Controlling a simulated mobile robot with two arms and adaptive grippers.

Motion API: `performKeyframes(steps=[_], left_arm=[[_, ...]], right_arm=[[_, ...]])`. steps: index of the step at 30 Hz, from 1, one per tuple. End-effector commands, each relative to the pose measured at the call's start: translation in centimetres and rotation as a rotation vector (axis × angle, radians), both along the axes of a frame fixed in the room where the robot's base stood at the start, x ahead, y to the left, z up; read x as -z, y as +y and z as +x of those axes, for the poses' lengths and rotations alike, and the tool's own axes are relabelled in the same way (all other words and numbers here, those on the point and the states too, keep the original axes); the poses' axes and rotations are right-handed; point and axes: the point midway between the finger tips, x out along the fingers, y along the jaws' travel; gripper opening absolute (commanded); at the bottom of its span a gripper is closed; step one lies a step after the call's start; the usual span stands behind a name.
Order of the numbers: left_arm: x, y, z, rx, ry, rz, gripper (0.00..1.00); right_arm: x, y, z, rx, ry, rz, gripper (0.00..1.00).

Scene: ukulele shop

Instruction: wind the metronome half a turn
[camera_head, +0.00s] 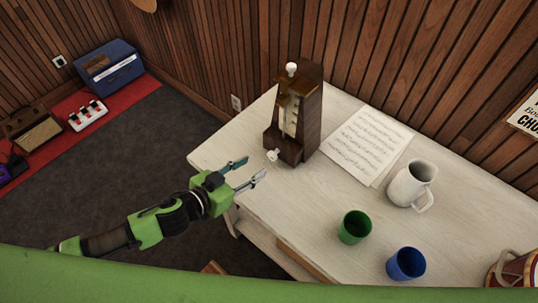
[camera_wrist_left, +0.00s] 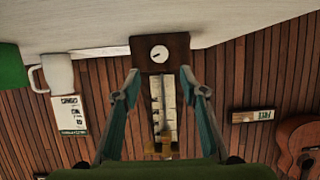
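The dark wooden metronome (camera_head: 312,112) stands upright at the back left part of the white table. A white winding key (camera_head: 273,155) sticks out low on its side facing my left gripper. A second white knob (camera_head: 291,69) is at its top. My left gripper (camera_head: 252,169) is open and empty, its fingers pointing at the key with a gap left between. In the left wrist view the picture is upside down; the key (camera_wrist_left: 159,53) shows as a white disc with a dark mark, between and beyond the open fingers (camera_wrist_left: 160,82). My right gripper is not in view.
Sheet music (camera_head: 366,145) lies right of the metronome on the table (camera_head: 300,215). A white pitcher (camera_head: 408,187), a green cup (camera_head: 355,227), a blue cup (camera_head: 406,263) and a drum (camera_head: 517,270) stand farther right. The tabletop between gripper and metronome is clear.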

Motion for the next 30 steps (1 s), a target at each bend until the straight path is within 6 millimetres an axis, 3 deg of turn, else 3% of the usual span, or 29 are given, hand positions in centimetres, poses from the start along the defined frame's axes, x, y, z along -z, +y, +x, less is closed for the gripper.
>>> performKeyframes(steps=[6, 13, 28, 30], left_arm=[[1.4, -2.5, 3.4, 0.001, -0.002, -0.003, 0.39], [2.9, -4.3, 5.8, -0.001, 0.000, -0.002, 0.39], [3.5, -5.0, 6.9, -0.001, 0.001, -0.001, 0.39], [3.5, -5.0, 6.9, -0.001, 0.002, -0.002, 0.23]], right_arm=[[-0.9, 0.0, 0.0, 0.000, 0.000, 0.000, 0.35], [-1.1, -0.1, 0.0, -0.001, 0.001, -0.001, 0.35], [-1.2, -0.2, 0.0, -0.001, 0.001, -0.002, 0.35], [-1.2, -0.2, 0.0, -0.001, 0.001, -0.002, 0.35]])
